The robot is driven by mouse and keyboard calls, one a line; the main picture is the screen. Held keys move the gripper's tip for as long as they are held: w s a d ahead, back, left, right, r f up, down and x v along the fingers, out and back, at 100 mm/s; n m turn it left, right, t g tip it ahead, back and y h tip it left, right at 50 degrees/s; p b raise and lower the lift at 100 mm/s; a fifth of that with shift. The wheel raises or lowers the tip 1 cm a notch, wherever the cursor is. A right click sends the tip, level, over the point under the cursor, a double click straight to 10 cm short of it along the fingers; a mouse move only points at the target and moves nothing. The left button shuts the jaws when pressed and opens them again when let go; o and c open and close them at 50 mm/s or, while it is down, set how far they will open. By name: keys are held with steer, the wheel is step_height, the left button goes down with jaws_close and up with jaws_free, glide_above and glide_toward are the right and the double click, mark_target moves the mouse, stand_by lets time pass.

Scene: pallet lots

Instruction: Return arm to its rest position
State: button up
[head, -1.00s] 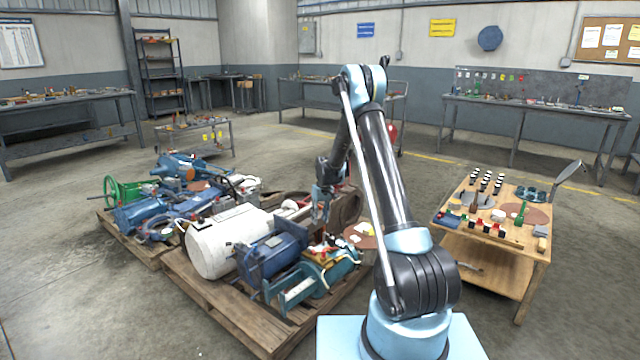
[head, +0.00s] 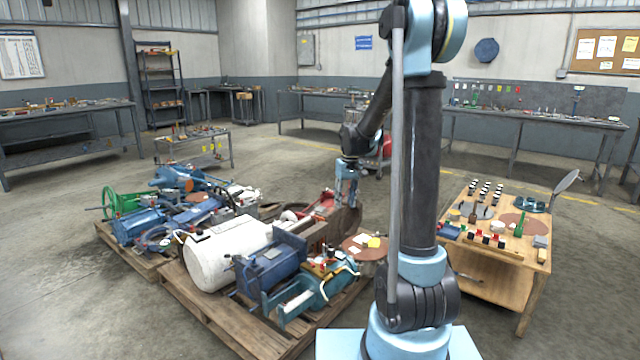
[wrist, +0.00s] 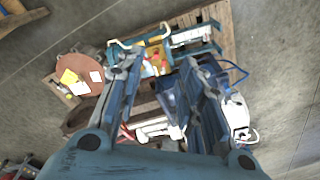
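My arm stands upright in the head view, with its elbow high and the forearm hanging down to the left. My gripper (head: 346,196) points down above the back right of the near pallet of machine parts. In the wrist view my gripper (wrist: 160,85) shows two fingers spread apart with a gap between them. Nothing is held between the fingers. The parts seen through the gap lie below on the pallet (head: 205,312), apart from the fingertips.
The near pallet carries a white tank (head: 228,254), a blue motor (head: 270,262) and a teal frame (head: 300,295). A brown disc (head: 366,250) with yellow and white pieces lies by its right end. A wooden cart (head: 475,262) stands to the right. Open floor lies between.

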steer(key=s+d+r+m+t, duration=0.1)
steer(key=s+d+r, duration=0.2)
steer(key=s, duration=0.7)
steer(key=s+d+r+m, duration=0.1)
steer(key=s+d+r, duration=0.15)
steer(key=s, duration=0.75)
steer(key=s+d+f, duration=0.2)
steer(key=s+f, duration=0.2)
steer(key=s, duration=0.4)
steer(key=s+d+f+m, duration=0.1)
steer(key=s+d+f, duration=0.1)
steer(key=s, duration=0.6)
steer(key=shift+f+t+h, duration=0.3)
steer(key=shift+f+h, duration=0.1)
steer(key=shift+f, duration=0.5)
steer(key=shift+s+d, duration=0.1)
